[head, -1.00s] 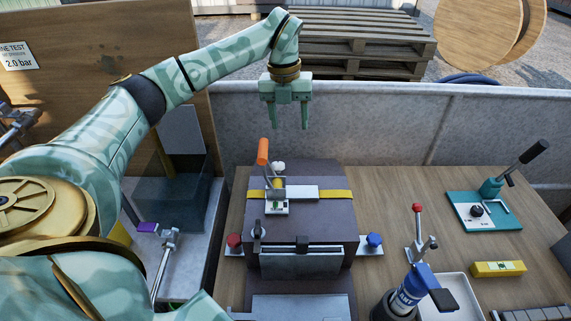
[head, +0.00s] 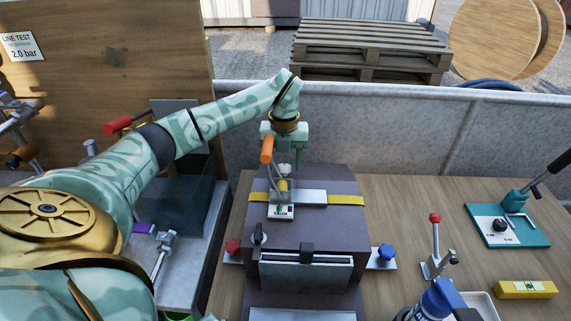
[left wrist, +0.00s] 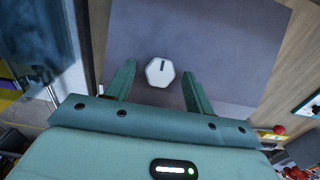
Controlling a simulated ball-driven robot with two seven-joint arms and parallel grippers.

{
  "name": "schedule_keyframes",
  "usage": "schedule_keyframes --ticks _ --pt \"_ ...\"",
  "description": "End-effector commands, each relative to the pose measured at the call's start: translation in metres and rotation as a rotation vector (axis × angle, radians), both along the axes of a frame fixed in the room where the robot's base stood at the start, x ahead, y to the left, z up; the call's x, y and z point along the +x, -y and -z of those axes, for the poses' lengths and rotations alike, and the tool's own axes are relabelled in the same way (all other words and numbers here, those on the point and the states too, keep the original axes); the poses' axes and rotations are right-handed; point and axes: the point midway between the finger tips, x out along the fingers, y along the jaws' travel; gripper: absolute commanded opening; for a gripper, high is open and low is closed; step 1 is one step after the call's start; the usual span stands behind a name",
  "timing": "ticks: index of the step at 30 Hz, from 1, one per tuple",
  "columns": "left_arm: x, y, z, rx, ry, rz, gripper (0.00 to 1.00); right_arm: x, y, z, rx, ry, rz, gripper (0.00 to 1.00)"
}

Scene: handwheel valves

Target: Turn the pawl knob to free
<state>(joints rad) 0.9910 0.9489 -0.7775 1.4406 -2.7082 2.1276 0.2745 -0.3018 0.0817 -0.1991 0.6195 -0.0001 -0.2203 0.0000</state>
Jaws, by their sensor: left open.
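A white hexagonal knob (left wrist: 160,72) with a dark line across part of its top sits on the dark grey box top in the left wrist view. I take it as the pawl knob; in the head view only a small white part (head: 285,167) shows behind the orange-handled lever. My left gripper (head: 284,158) is open above it. In the left wrist view its two fingers (left wrist: 158,88) point to either side of the knob, apart from it. The orange handle hides part of the gripper in the head view. My right gripper is out of view.
The orange-handled lever (head: 267,149) stands close in front of my left gripper. The box (head: 320,232) carries a yellow strap (head: 346,200) and a black front knob (head: 259,234). Red (head: 233,246) and blue (head: 387,252) knobs flank it. A teal plate (head: 530,238) lies right.

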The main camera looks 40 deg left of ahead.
Motion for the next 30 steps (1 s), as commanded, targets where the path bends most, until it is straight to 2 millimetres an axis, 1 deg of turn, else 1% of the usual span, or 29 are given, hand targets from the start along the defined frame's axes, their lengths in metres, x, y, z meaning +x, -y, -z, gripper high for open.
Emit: schedule_keyframes --ticks 2,9,10,11,12,14,15,23,30 --pt "0.000 0.000 0.004 0.000 0.000 0.000 0.54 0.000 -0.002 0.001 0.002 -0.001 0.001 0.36" --pt "0.000 0.000 0.004 -0.001 0.001 0.000 0.54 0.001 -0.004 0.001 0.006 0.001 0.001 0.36" --pt "0.000 0.000 0.004 -0.001 0.001 0.000 0.51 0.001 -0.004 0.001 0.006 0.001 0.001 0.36" --pt "0.000 0.000 0.004 -0.001 0.001 0.000 0.42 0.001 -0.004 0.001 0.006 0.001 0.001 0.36" --pt "0.000 0.000 0.004 -0.001 0.001 0.000 0.31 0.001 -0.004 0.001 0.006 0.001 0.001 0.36" --pt "0.000 0.000 0.004 -0.001 0.001 0.000 0.15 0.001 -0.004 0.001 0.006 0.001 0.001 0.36" --pt "0.000 0.000 0.004 -0.001 0.001 0.000 0.09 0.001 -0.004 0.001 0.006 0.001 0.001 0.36" --pt "0.000 0.000 0.003 -0.004 0.005 0.013 0.09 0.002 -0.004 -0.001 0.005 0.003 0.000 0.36" --pt "-0.001 -0.001 0.001 -0.036 0.032 0.099 0.09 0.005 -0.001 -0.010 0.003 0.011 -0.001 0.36"
